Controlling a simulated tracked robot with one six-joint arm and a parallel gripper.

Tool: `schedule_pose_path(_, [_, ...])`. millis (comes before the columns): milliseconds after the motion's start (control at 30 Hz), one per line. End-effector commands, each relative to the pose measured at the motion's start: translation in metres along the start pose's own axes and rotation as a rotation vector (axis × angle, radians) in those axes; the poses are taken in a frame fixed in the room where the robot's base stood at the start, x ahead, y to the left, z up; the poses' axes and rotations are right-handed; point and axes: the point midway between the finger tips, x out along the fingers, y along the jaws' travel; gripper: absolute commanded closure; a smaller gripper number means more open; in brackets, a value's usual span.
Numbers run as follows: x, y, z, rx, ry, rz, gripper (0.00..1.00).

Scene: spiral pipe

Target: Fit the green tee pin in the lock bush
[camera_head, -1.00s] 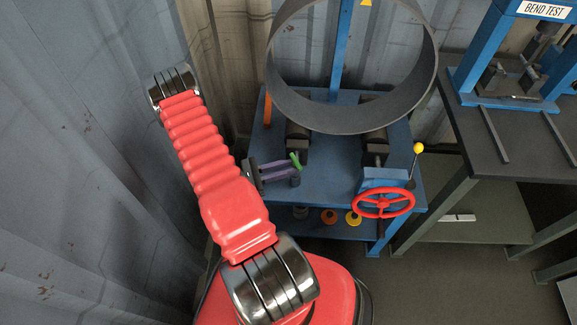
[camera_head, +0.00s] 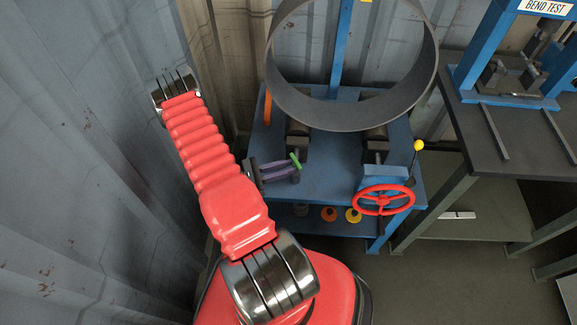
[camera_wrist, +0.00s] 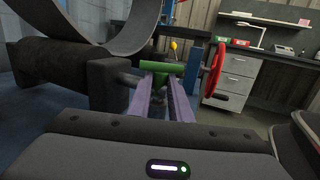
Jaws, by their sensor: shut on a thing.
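The green tee pin (camera_head: 296,160) is at the tips of my gripper (camera_head: 297,172), over the front of the blue roller stand. In the wrist view its green crossbar (camera_wrist: 155,67) lies across the far end of the two purple fingers, with a green stem part between them. My gripper (camera_wrist: 162,84) is shut on the pin. The crossbar sits close to a dark bearing block (camera_wrist: 108,88) and its short shaft. I cannot make out the lock bush; the fingers and pin cover the area beneath them, so I cannot tell whether the stem is in it.
The blue stand (camera_head: 325,180) carries rollers and a large grey pipe ring (camera_head: 350,122). A red handwheel (camera_head: 383,200) and a yellow-knobbed lever (camera_head: 418,147) are at its right front. A corrugated wall (camera_head: 90,150) is close on the left. The bend-test bench (camera_head: 500,130) stands right.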

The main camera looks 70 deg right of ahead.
Motion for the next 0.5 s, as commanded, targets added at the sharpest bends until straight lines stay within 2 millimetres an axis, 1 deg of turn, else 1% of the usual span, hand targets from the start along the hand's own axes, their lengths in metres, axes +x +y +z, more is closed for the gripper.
schedule_pose_path(500, [-0.0007,-0.0003,-0.0091,0.000,0.000,0.000,1.00])
